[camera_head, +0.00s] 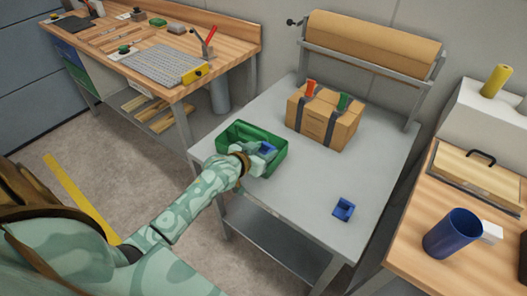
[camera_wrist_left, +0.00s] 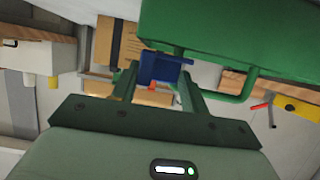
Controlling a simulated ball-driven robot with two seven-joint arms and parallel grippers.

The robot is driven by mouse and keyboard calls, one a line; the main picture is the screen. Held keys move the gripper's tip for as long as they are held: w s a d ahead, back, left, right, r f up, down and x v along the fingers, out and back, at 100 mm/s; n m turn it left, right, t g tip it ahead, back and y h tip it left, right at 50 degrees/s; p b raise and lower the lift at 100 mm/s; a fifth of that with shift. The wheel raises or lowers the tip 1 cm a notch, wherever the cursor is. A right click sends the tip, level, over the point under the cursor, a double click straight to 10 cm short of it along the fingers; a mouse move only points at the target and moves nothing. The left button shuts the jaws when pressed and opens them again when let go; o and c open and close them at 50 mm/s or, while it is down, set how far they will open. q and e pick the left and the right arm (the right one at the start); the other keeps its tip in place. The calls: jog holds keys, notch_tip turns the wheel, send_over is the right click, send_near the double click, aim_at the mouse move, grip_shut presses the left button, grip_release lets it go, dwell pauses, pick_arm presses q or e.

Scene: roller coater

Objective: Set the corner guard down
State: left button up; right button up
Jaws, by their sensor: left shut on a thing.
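My left gripper (camera_head: 259,152) is shut on a blue corner guard (camera_head: 267,148), which overlaps the green bin (camera_head: 237,125) in the head view. The guard also shows between the two fingers in the left wrist view (camera_wrist_left: 162,68), beside the edge of the green bin (camera_wrist_left: 215,30). I cannot tell how high it is held or whether it touches the bin. A second blue corner guard (camera_head: 343,209) lies on the grey table (camera_head: 300,205), near its right front part. My right gripper is not in view.
A strapped cardboard box (camera_head: 323,122) with orange and green clips stands behind the bin. A paper roll (camera_head: 372,40) hangs at the table's back. A blue cup (camera_head: 452,234) is on the wooden bench to the right. The table between box and second guard is clear.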

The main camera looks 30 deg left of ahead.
pick_arm(q)
jog(key=shift+f, duration=0.6)
jog(key=o, duration=1)
jog(key=shift+c, duration=0.2)
jog(key=shift+r, duration=0.1)
jog(key=shift+s+r+p, duration=0.3)
jog(key=shift+s+r, duration=0.1)
jog(key=shift+r, duration=0.4)
jog(key=p+v, duration=0.3)
jog(key=v, duration=0.8)
jog(key=shift+s+f, duration=0.15)
jog(key=shift+f, duration=0.05)
